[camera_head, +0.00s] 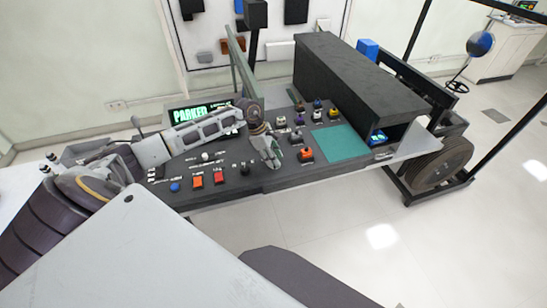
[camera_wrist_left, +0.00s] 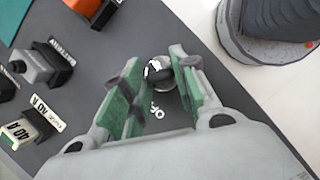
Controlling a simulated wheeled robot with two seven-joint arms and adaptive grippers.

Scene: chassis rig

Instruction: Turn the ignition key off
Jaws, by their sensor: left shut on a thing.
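My left gripper (camera_head: 274,162) reaches down to the front part of the dark control panel (camera_head: 225,167). In the left wrist view its green-padded fingers (camera_wrist_left: 158,70) are around a small dark round knob with a light mark, which I take as the ignition key (camera_wrist_left: 159,69). They are shut on it. A small white label lies on the panel just below the key in that view. The gripper hides the key in the head view, and I cannot tell its turn position. My right gripper is not in view.
Red and orange buttons (camera_head: 197,181), a blue knob (camera_head: 175,187) and an orange-red switch (camera_head: 306,154) stand on the panel. A green screen (camera_head: 188,114) reads PARKED. A teal pad (camera_head: 341,144) and a long dark box (camera_head: 352,83) lie to the right.

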